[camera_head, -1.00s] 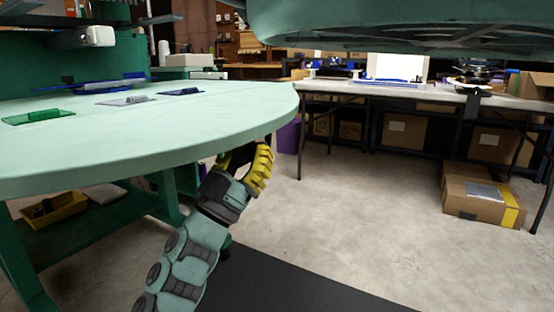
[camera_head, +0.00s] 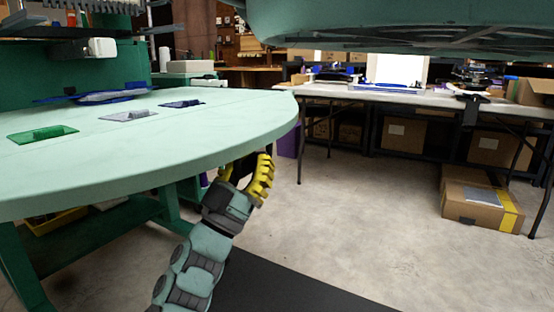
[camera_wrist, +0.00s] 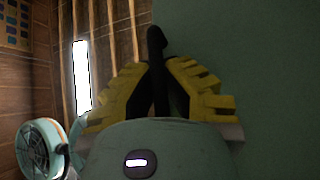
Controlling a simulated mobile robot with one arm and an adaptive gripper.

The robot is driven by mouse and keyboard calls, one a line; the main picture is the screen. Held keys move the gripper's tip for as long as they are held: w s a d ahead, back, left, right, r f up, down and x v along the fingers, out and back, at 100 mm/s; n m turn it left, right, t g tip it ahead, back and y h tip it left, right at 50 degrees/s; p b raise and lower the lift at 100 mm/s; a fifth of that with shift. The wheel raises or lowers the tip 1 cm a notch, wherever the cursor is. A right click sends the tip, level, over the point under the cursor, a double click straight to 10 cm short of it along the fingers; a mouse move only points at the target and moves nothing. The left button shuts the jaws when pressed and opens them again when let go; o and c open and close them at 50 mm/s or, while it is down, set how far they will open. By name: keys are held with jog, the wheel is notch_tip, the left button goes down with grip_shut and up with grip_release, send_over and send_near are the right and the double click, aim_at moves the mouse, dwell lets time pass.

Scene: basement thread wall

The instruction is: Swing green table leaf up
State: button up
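The green table leaf (camera_head: 190,135) is a pale green, rounded slab that fills the left of the head view and looks close to level. My gripper (camera_head: 252,168) has yellow ribbed fingers and is just below the leaf's right edge, partly hidden by it. In the wrist view, my gripper (camera_wrist: 158,62) has its fingers bent inward around a dark upright bar. I cannot tell whether this bar is gripped or is part of the gripper. A plain green surface (camera_wrist: 255,70), perhaps the leaf's underside, lies to the right of the fingers.
A green tray (camera_head: 43,134), grey tray (camera_head: 128,115) and blue tray (camera_head: 182,103) rest on the tabletop. A cardboard box (camera_head: 478,206) lies on the floor at right, before a long table (camera_head: 400,94). Open floor (camera_head: 340,210) lies right of my arm.

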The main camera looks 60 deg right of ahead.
jog(key=o, duration=0.6)
jog(key=shift+s+a, duration=0.1)
jog(key=shift+s, duration=0.15)
jog(key=shift+w, duration=0.1)
jog(key=shift+w, duration=0.1)
jog(key=shift+w+a+f, duration=0.15)
jog(key=shift+a+f, duration=0.05)
jog(key=shift+f, duration=0.05)
jog(key=v, duration=1.1)
jog(key=shift+s+a+f, duration=0.1)
jog(key=shift+s+f, duration=0.1)
jog(key=shift+s, duration=0.1)
